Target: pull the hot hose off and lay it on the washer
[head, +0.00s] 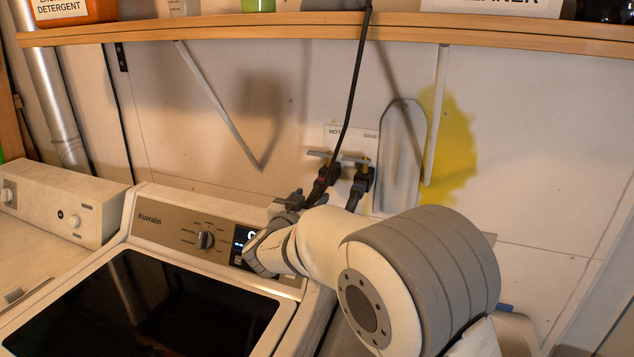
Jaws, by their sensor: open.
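The hot hose (318,188) has a dark connector at the left valve, under the "HOT" label on the wall plate (350,138). Its lower part runs behind my arm and is hidden. A second dark hose (360,189) hangs from the right valve. My gripper (300,199) is open, just left of and below the hot hose's connector. My wrist hides part of it, and I cannot tell whether it touches the hose. The washer (170,222), marked "Kuvralin", stands at lower left with a dark glass lid.
A wooden shelf (230,30) with containers spans the top. A black cord (351,92) hangs down near the valves. A grey board (402,140) leans on the wall right of them. Another white appliance (60,200) stands at far left. The washer's lid looks clear.

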